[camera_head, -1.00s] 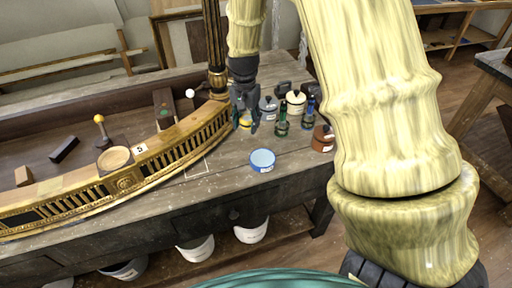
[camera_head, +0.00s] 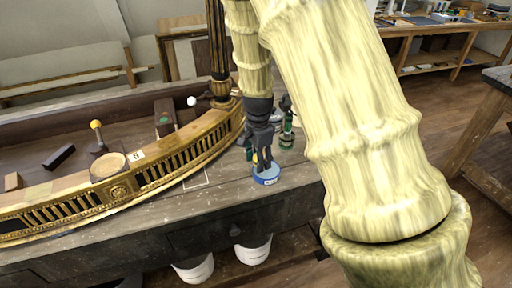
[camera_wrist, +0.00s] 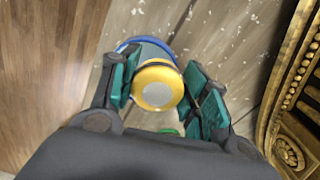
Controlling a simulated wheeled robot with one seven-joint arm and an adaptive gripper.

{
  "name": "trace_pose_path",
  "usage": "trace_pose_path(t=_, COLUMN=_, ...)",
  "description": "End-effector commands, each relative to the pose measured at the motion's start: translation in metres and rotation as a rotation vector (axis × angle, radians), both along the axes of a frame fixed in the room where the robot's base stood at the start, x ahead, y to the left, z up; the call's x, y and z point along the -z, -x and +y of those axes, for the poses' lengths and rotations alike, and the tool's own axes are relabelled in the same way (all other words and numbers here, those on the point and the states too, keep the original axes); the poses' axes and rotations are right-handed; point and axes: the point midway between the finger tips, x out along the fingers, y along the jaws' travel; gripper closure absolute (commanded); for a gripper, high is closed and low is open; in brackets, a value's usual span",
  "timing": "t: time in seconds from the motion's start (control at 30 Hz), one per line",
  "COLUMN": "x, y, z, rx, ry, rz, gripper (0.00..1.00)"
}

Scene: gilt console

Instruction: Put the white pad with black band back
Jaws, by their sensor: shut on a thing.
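My gripper (camera_head: 262,155) is shut on a round yellow piece with a pale grey middle (camera_wrist: 158,88), held between its green finger pads in the wrist view. It is over the blue tub (camera_head: 267,180) on the grey bench; the tub's blue rim (camera_wrist: 128,45) shows just behind the piece. I cannot tell whether the piece touches the tub.
The gilt curved rail (camera_head: 120,188) runs left of my gripper. Green bottles (camera_head: 287,135) stand close behind it. A white-knobbed lever (camera_head: 191,101), a yellow-knobbed lever (camera_head: 97,125) and a black block (camera_head: 59,156) are behind the rail. White buckets (camera_head: 253,250) stand below.

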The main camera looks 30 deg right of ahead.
Motion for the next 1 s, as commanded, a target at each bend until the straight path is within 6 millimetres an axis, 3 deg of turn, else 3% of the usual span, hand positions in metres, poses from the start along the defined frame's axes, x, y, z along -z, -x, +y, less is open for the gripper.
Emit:
trace_pose_path(t=0.43, x=0.006, y=-0.074, z=-0.039, rx=-0.002, ry=0.0, rz=0.001, gripper=0.8)
trace_pose_path(t=0.8, x=0.01, y=-0.094, z=-0.05, rx=-0.002, ry=-0.001, rz=0.001, gripper=0.8)
trace_pose_path(t=1.0, x=0.032, y=-0.092, z=-0.048, rx=-0.001, ry=-0.002, rz=0.002, gripper=0.8)
